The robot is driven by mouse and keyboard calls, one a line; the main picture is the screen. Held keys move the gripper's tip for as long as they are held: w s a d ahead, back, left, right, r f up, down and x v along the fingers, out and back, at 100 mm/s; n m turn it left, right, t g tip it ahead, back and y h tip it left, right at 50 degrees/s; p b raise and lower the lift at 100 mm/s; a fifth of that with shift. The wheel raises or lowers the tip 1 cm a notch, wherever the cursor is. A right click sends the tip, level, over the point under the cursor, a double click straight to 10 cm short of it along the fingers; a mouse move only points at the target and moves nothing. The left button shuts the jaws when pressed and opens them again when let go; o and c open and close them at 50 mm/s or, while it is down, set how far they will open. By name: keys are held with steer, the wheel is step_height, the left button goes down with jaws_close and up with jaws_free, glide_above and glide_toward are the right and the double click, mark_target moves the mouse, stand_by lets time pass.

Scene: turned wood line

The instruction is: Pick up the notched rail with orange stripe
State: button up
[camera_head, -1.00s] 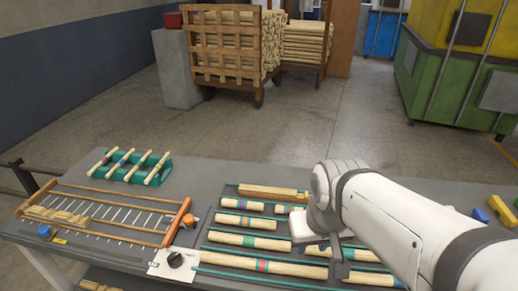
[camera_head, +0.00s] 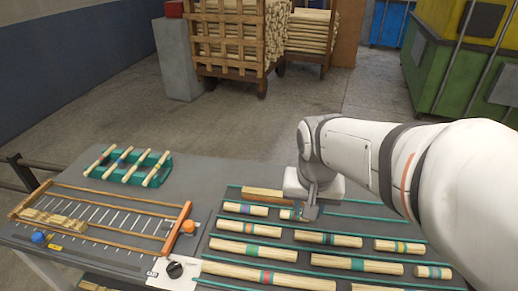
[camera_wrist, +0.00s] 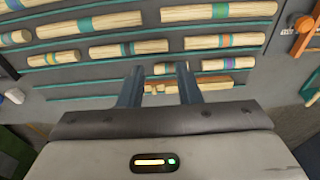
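A brown-orange wooden rail (camera_head: 262,194) lies in the back row of the rack on the table; its right part is hidden behind my gripper. In the wrist view the rail (camera_wrist: 214,87) runs crosswise at my fingers, with notch-like steps showing between them. In the wrist view my gripper (camera_wrist: 160,70) is open, fingers apart, with nothing clearly held. A short dowel (camera_wrist: 171,68) with a coloured band lies just beyond the rail, near the fingertips.
Several banded dowels (camera_head: 249,229) lie in rows between green strips. A wooden frame with slats (camera_head: 186,212) and a green holder with sticks (camera_head: 116,172) are at left. A black knob (camera_head: 175,270) sits at the front. Bare table shows between holder and rack.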

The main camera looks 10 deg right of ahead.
steer(key=w+a+f+m+g+h+p, duration=0.1)
steer(key=w+f+m+g+p, duration=0.1)
steer(key=w+m, duration=0.8)
steer(key=m+g+h+p, duration=0.1)
steer(key=m+h+p, duration=0.15)
steer(key=m, duration=0.45)
glide_toward(280, 193)
steer(key=shift+s+d+f+b, duration=0.15)
steer(key=shift+s+f+b, duration=0.2)
steer(key=shift+b, duration=0.15)
steer(key=shift+w+f+m, duration=0.25)
steer(key=shift+f+m, duration=0.15)
steer(key=shift+f, duration=0.15)
steer(key=p+x, duration=0.2)
steer(key=x, duration=0.5)
steer(key=shift+d+f, duration=0.1)
steer(key=shift+f, duration=0.1)
jaws_close()
